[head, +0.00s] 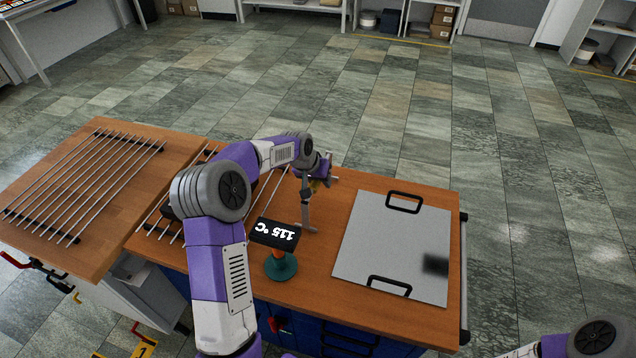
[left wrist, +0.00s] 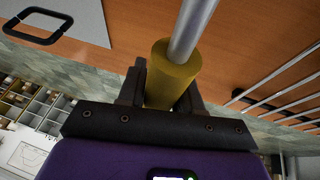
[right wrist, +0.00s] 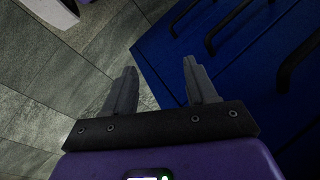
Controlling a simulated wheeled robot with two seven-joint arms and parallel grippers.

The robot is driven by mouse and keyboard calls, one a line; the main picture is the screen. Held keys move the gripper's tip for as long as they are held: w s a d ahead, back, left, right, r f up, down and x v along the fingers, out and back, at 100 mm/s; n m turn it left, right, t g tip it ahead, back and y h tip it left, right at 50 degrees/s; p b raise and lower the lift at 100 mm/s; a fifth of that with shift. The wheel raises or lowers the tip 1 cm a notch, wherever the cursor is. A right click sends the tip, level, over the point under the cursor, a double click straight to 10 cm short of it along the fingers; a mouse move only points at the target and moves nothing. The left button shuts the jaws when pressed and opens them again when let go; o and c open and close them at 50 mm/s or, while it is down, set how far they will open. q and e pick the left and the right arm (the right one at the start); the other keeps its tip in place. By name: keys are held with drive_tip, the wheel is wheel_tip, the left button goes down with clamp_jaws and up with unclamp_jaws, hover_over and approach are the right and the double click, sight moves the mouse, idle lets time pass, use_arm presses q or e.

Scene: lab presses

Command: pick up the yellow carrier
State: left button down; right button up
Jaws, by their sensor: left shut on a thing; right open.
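The yellow carrier (left wrist: 172,72) shows in the left wrist view as a yellow cylinder with a grey metal rod running out of its end. My left gripper (left wrist: 165,84) is shut on the yellow cylinder, with one finger on each side. In the head view my left gripper (head: 317,183) is over the wooden bench, and only a small bit of yellow shows there; the rest of the carrier is hard to make out. My right gripper (right wrist: 160,75) is open and empty beside blue drawers, low in front of the bench.
A metal plate with two black handles (head: 392,240) lies on the bench's right side. A green-based display reading 115 °C (head: 275,234) stands near the gripper. A rack of metal rods (head: 88,185) lies on the left board. Blue drawers (right wrist: 225,45) are beside my right gripper.

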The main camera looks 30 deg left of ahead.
use_arm(q)
drive_tip(key=shift+w+r, duration=0.1)
drive_tip(key=shift+r, duration=0.05)
wheel_tip(320, 180, up, 10)
drive_tip(key=p, duration=0.2)
drive_tip(key=shift+p, duration=0.3)
idle(0.5)
